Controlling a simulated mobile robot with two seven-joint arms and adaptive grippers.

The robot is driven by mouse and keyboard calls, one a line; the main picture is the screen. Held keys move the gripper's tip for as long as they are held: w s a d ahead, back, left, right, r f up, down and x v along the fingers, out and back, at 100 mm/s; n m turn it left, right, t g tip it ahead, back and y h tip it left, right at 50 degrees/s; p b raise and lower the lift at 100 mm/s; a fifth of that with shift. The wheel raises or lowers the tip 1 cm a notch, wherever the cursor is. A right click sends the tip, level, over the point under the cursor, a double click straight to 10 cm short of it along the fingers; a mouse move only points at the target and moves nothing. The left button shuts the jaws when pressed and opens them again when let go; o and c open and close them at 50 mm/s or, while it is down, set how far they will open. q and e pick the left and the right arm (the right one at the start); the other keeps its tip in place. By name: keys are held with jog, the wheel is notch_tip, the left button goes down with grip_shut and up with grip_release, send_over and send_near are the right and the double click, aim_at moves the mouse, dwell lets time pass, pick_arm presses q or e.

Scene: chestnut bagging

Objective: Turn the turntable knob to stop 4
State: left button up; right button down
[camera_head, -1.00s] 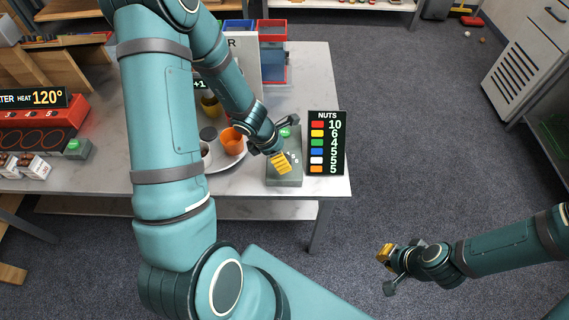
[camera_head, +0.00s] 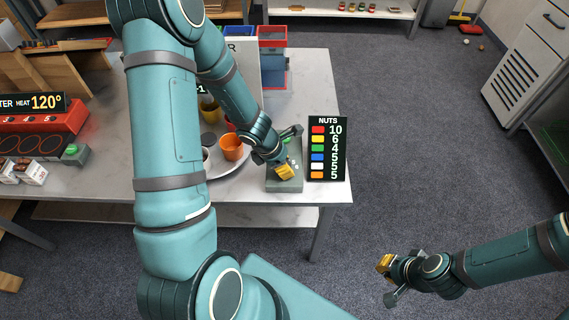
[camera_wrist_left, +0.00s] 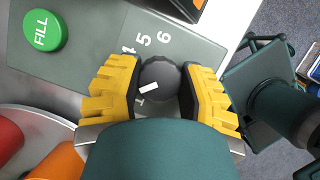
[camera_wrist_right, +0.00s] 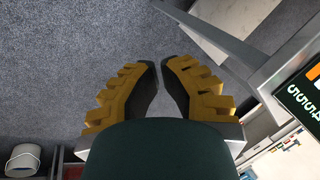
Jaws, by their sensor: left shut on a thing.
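The dark round knob (camera_wrist_left: 160,82) with a white mark sits on a grey-green control box (camera_head: 284,184) at the table's right end. My left gripper (camera_head: 284,171) is shut on the knob, one yellow finger on each side; it fills the middle of the left wrist view (camera_wrist_left: 158,85). The white mark points to the lower left; numerals 5 and 6 show above the knob, and other numerals are partly hidden by a finger. The round turntable (camera_head: 232,168) carries cups, including an orange cup (camera_head: 231,148). My right gripper (camera_head: 387,278) hangs empty over the floor, fingertips close together.
A green FILL button (camera_wrist_left: 42,32) is on the same box. A NUTS sign (camera_head: 328,149) stands just right of it. A red heater (camera_head: 40,134) is on the table's left. Open carpet (camera_head: 410,150) lies right of the table.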

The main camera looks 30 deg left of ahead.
pick_arm(q)
jog(key=shift+d+r+m+g+h+p, duration=0.1)
jog(key=shift+m+g+h+p, duration=0.2)
jog(key=shift+m+p, duration=0.85)
jog(key=shift+r+m+g+h+p, duration=0.15)
jog(key=shift+m+g+p, duration=0.25)
jog(key=shift+m+p, duration=0.7)
jog(key=shift+f+m+g+p, duration=0.15)
jog(key=shift+m+g+p, duration=0.15)
jog(key=shift+m+p, duration=0.55)
jog(key=shift+f+m+g+h+p, duration=0.1)
jog(key=shift+m+g+h+p, duration=0.15)
jog(key=shift+m+g+p, duration=0.65)
jog(key=shift+m+g, duration=0.3)
jog(key=shift+m, duration=1.6)
pick_arm(e)
notch_tip(320, 180, up, 8)
jog(key=w, duration=0.2)
jog(key=shift+d+t, duration=0.2)
jog(key=shift+t, duration=0.1)
pick_arm(q)
jog(key=shift+s+d+f, duration=0.1)
jog(key=o, duration=1.2)
